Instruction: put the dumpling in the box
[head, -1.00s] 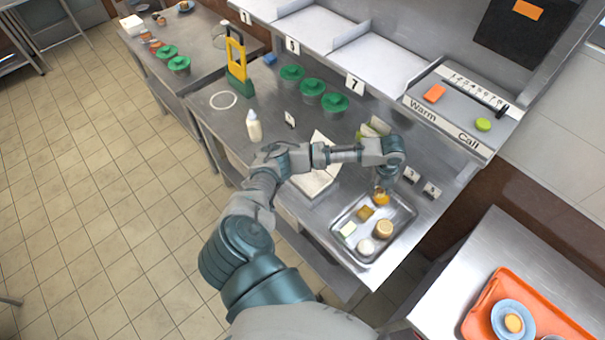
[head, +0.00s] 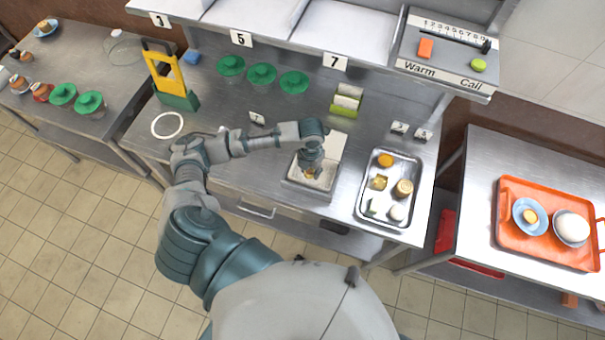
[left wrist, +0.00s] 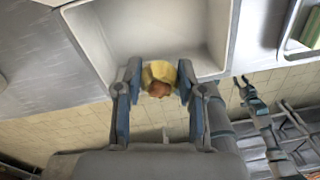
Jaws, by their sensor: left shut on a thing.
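My left gripper (head: 311,168) is shut on a small yellow dumpling (head: 309,174) with a reddish-brown patch. The dumpling (left wrist: 159,78) shows between both fingers in the left wrist view. The box (head: 323,188) is white and open, its lid raised behind. My left gripper holds the dumpling over the box; its height above the floor of the box cannot be told. The box's pale inside (left wrist: 150,35) fills the upper middle of the left wrist view. What looks like my right gripper (left wrist: 245,88) shows small at the right there; its jaws are unclear.
A metal tray (head: 419,165) with several food pieces lies right of the box. A green holder (head: 344,110) stands behind it. Green-lidded pots (head: 262,74) stand at the back, near a yellow-green stand (head: 168,75). An orange tray (head: 510,240) is on the right table.

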